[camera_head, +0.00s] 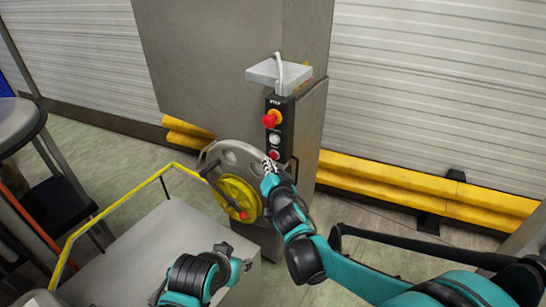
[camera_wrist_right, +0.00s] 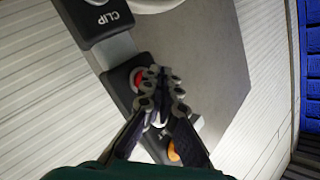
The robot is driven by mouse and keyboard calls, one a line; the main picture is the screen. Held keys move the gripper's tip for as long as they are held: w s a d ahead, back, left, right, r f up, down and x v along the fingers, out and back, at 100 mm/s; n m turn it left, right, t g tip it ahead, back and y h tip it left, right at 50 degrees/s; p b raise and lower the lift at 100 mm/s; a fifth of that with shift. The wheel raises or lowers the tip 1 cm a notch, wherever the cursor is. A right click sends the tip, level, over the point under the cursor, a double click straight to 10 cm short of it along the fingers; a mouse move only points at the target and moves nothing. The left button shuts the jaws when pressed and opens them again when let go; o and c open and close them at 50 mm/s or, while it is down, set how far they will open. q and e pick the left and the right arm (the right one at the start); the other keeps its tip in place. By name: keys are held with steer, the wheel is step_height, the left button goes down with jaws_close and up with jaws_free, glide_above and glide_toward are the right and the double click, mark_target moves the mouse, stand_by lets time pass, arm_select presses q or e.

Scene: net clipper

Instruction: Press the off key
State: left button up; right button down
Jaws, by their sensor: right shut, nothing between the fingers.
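A black control box (camera_head: 279,130) stands upright on a grey post. It carries a red mushroom knob on a yellow collar (camera_head: 270,119), a white button (camera_head: 275,139) below it and a red button (camera_head: 274,155) lowest. No label reading "off" is legible. My right gripper (camera_head: 270,166) is shut and empty at the lower end of the box. In the wrist view, its fingertips (camera_wrist_right: 162,82) are right beside the red button (camera_wrist_right: 137,78) and partly cover it; I cannot tell whether they touch. My left gripper (camera_head: 230,258) is low at front, its fingers unclear.
A grey disc with a yellow hub (camera_head: 238,197) and a crank handle is just left of the box. A grey cabinet (camera_head: 170,250) with a yellow rail stands at front left. A yellow barrier (camera_head: 430,190) runs along the shutter wall. A second box labelled CLIP (camera_wrist_right: 100,20) shows in the wrist view.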

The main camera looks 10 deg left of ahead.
steer(key=s, duration=0.1)
steer(key=s+a, duration=0.1)
steer(key=s, duration=0.2)
steer(key=shift+s+a, duration=0.35)
stand_by(0.8)
steer(key=s+d+f+g+h+b, duration=0.1)
steer(key=s+d+f+h+b, duration=0.15)
steer(key=d, duration=0.85)
steer(key=s+d+f+g+h+b, duration=0.1)
steer(key=d+h, duration=0.3)
steer(key=d, duration=0.7)
steer(key=s+d+f+g+b, duration=0.1)
steer(key=s+d+f+g, duration=0.1)
steer(key=s, duration=0.4)
steer(key=s+d+f+n+g+b, duration=0.1)
steer(key=s+d+f+g, duration=0.1)
steer(key=s+d+f, duration=0.3)
steer(key=s+d+f+n+g+b, duration=0.1)
steer(key=s+d+f, duration=0.3)
steer(key=s, duration=0.5)
steer(key=shift+d+f+g, duration=0.15)
steer(key=shift+d+g, duration=0.25)
steer(key=shift+d, duration=0.75)
